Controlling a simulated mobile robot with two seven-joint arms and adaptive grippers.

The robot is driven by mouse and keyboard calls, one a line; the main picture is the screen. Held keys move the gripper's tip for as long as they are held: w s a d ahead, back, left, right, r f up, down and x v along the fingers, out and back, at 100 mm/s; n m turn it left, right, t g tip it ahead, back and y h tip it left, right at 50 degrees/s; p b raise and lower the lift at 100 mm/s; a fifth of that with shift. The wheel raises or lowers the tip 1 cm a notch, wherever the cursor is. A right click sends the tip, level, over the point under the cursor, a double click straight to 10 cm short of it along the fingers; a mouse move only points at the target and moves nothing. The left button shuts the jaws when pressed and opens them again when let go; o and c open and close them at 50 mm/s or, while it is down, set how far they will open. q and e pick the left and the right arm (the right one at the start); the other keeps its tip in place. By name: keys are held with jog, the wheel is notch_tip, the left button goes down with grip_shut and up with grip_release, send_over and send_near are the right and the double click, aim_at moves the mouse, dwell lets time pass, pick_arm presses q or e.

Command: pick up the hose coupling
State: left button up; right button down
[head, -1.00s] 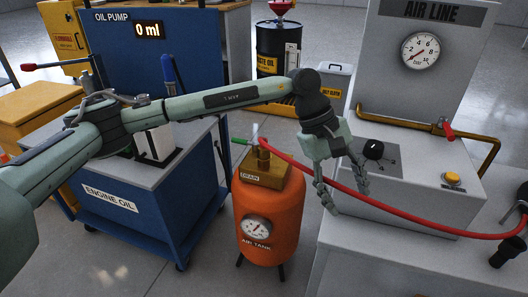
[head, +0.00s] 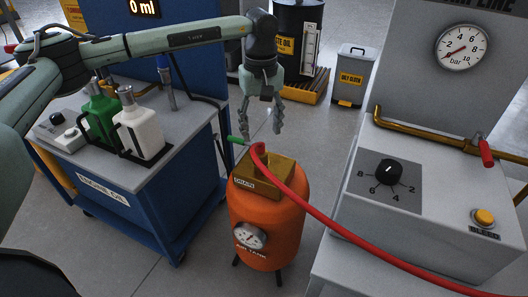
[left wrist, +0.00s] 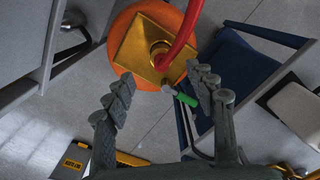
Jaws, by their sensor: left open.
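The red hose (head: 340,231) runs from the lower right to the brass top block (head: 262,172) of the orange air tank (head: 265,218). Its coupling end (left wrist: 160,56) sits at a round brass fitting on the block in the left wrist view; the exact joint is partly hidden by the hose. A green-handled lever (head: 236,140) is beside it and also shows in the left wrist view (left wrist: 187,99). My left gripper (head: 261,122) is open and empty, just above and behind the hose end, fingers pointing down. My right gripper is not in view.
The blue engine oil cart (head: 150,205) with green and white bottles stands left of the tank. The grey air line bench (head: 420,225), with a knob and yellow button, stands right. An oily cloth bin (head: 351,75) and waste oil drum (head: 297,45) are behind.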

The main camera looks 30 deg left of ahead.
aim_at(261, 144)
pick_arm(q)
notch_tip(261, 144, down, 5)
jog(key=shift+s+a+r, duration=0.1)
jog(key=shift+a, duration=0.05)
jog(key=shift+f+p, duration=0.3)
jog(key=shift+f, duration=0.25)
jog(key=c, duration=0.9)
grip_shut()
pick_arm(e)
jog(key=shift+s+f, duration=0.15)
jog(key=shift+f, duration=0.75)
